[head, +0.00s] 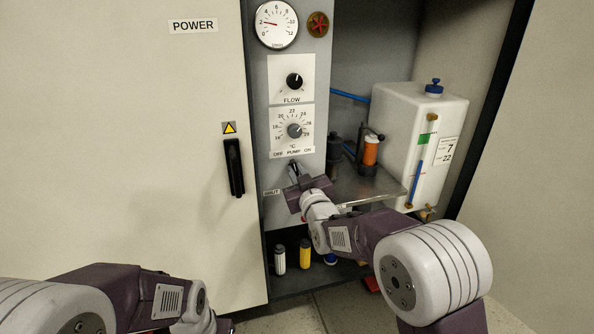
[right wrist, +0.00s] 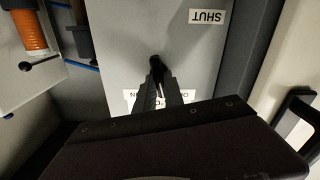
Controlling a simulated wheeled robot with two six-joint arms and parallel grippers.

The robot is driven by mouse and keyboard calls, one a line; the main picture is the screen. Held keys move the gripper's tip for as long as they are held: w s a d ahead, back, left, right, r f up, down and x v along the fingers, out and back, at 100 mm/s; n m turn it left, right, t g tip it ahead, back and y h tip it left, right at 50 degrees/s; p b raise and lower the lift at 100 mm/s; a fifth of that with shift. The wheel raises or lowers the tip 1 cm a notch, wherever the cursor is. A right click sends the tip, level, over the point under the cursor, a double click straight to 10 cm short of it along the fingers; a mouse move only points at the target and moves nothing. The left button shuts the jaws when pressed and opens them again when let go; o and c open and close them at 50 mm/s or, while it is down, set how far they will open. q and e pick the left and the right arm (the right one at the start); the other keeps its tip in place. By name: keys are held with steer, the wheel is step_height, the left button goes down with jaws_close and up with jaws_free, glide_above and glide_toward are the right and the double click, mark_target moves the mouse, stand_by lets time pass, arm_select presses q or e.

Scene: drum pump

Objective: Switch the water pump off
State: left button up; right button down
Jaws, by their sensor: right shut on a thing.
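The pump switch is a small black lever (right wrist: 156,64) on the grey control panel (head: 258,130), below the OFF PUMP ON label (head: 292,152). In the right wrist view, the label (right wrist: 132,96) appears upside down and is partly covered by my fingers. My right gripper (head: 294,172) is at the panel, with its fingers (right wrist: 159,80) shut on the lever. The gripper hides most of the lever in the head view. Which side the lever points to cannot be told. My left arm is at the bottom left of the head view, its fingers out of view.
The FLOW knob (head: 294,81) and temperature knob (head: 295,130) are above the switch. A white tank (head: 400,140) and an orange cylinder (head: 370,151) stand right of the panel. A cabinet door (head: 130,130) with a black handle (head: 234,167) is left. Small bottles (head: 305,253) stand below.

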steer(key=shift+n+p, duration=0.3)
steer(key=shift+n, duration=1.2)
steer(key=shift+a, duration=0.1)
steer(key=shift+f, duration=0.1)
steer(key=c, duration=1.4)
jaws_free()
steer(key=shift+c, duration=0.2)
